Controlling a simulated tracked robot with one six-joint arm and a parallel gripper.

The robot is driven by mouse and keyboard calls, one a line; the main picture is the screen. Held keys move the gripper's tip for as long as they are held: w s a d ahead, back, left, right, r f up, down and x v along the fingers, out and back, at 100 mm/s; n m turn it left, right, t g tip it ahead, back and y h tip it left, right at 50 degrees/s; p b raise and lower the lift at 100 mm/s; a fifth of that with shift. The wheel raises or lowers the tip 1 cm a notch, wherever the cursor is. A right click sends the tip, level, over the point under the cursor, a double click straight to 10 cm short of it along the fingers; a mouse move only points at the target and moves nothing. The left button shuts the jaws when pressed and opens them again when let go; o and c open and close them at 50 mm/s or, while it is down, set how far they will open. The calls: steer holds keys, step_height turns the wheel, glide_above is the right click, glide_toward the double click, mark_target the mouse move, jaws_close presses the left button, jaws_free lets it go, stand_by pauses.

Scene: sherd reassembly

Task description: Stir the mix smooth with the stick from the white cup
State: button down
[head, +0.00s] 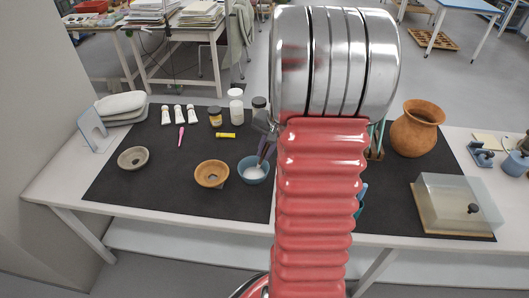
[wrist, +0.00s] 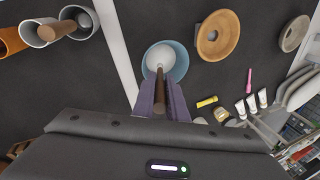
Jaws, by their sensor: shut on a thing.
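My gripper (wrist: 160,92) is shut on a brown stick (wrist: 159,103). In the wrist view the stick points into the blue bowl (wrist: 181,66), its far end over or in the pale white mix (wrist: 158,53). Whether the tip touches the mix is hard to tell. In the head view my gripper (head: 265,135) is just above the bowl (head: 255,178), with the stick (head: 261,158) slanting down into it. A whitish cup (wrist: 78,14) stands at the upper left of the wrist view; my arm hides that area in the head view.
A terracotta pot (head: 416,130) and clear box (head: 458,205) are at the right.

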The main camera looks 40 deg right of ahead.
steer(key=shift+r, duration=1.8)
